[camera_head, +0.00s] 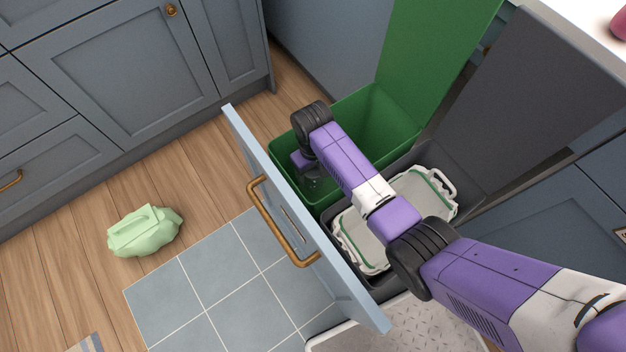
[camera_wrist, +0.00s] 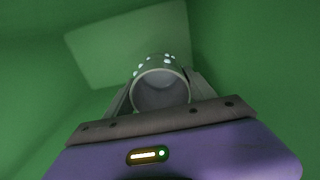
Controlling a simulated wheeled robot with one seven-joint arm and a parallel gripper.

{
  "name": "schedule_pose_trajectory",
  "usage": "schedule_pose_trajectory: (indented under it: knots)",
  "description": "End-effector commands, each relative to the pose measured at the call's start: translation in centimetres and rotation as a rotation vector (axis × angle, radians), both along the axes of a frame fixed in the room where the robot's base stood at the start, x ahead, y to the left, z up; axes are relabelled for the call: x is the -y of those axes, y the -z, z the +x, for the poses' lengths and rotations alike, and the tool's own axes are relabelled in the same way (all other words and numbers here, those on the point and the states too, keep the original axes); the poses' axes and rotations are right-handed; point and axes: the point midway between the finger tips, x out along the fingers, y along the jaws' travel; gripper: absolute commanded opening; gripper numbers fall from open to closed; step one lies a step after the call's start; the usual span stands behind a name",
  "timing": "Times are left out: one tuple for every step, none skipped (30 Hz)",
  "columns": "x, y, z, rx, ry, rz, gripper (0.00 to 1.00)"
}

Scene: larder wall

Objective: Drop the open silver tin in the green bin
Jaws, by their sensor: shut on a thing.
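The green bin (camera_head: 385,115) stands in the pulled-out drawer in the head view, with its green lid (camera_head: 435,45) raised. My arm reaches down into it, and my gripper (camera_head: 312,182) is inside the bin, below the rim. In the wrist view the open silver tin (camera_wrist: 160,92) sits between the fingers, its round mouth facing the camera. My gripper is shut on the tin. Green bin walls (camera_wrist: 40,80) surround it, and a paler green patch (camera_wrist: 130,45) shows beyond. In the head view I cannot make out the tin clearly.
A dark grey bin (camera_head: 472,190) with a white, green-striped liner (camera_head: 440,178) stands beside the green one, its grey lid (camera_head: 530,90) raised. The blue drawer front (camera_head: 300,215) has a brass handle (camera_head: 275,228). A pale green bag (camera_head: 145,232) lies on the floor.

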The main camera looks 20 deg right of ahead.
Motion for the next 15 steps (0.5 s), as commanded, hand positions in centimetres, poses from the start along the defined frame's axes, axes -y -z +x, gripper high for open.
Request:
schedule_pose_trajectory:
  knots:
    - [0.0, 0.8, 0.0, 0.000, 0.000, 0.000, 0.15]
    - [0.0, 1.0, 0.0, 0.000, 0.000, 0.000, 0.15]
    - [0.0, 1.2, 0.0, 0.000, 0.000, 0.000, 0.15]
    - [0.0, 1.3, 0.0, 0.000, 0.000, 0.000, 0.15]
    - [0.0, 1.4, 0.0, 0.000, 0.000, 0.000, 0.15]
    - [0.0, 1.6, 0.0, 0.000, 0.000, 0.000, 0.15]
    - [0.0, 1.7, 0.0, 0.000, 0.000, 0.000, 0.15]
    - [0.0, 2.0, 0.0, 0.000, 0.000, 0.000, 0.15]
    - [0.0, 2.4, 0.0, -0.001, 0.000, 0.000, 0.15]
    - [0.0, 2.8, 0.0, -0.002, 0.000, 0.000, 0.15]
    - [0.0, 3.3, -0.1, -0.002, 0.000, 0.000, 0.15]
    - [0.0, 3.9, 0.0, -0.001, -0.001, 0.000, 0.15]
    - [0.0, 4.4, 0.0, -0.002, 0.000, 0.001, 0.15]
    - [0.0, 4.8, -0.1, -0.002, 0.000, 0.001, 0.15]
    - [0.0, 5.3, 0.0, -0.001, 0.000, 0.000, 0.15]
